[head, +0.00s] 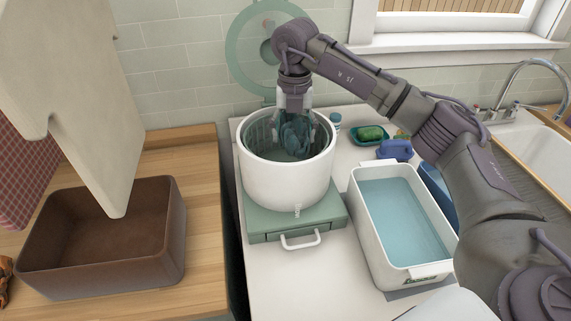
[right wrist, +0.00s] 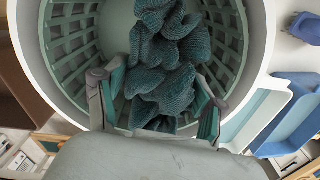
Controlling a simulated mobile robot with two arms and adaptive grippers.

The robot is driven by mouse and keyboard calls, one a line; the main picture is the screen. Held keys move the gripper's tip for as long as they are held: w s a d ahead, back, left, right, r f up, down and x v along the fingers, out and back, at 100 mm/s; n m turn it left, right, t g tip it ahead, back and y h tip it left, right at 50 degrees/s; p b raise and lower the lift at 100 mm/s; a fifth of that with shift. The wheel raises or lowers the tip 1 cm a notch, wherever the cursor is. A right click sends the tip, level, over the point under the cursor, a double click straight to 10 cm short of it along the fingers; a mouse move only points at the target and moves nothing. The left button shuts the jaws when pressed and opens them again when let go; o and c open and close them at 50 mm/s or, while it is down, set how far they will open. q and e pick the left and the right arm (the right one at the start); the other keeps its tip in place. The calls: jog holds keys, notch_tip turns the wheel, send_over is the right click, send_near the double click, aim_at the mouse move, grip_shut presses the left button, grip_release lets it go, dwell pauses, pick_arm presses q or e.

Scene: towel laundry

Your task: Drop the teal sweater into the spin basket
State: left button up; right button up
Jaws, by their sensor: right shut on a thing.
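The teal sweater (head: 296,138) is a crumpled, ribbed bundle inside the mouth of the white spin basket (head: 287,183), which has a slatted inner wall. My right gripper (head: 294,108) points down over the basket and is shut on the sweater's upper part. In the right wrist view the sweater (right wrist: 168,65) bunches between and beyond the two fingers of the right gripper (right wrist: 155,104), with the basket's slatted wall (right wrist: 72,40) around it. I cannot tell whether the sweater touches the basket floor. My left gripper is not in view.
The basket stands on a green base (head: 330,212) with a handle. A round green lid (head: 236,38) stands raised behind it. A white tub of water (head: 358,190) is at right, and a brown bin (head: 172,235) at left under a hanging cream piece (head: 90,90). A sink is far right.

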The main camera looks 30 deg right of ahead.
jog(key=shift+r, duration=0.15)
jog(key=o, duration=1.8)
jog(key=shift+o, duration=0.2)
jog(key=shift+s, duration=0.1)
notch_tip(320, 180, up, 12)
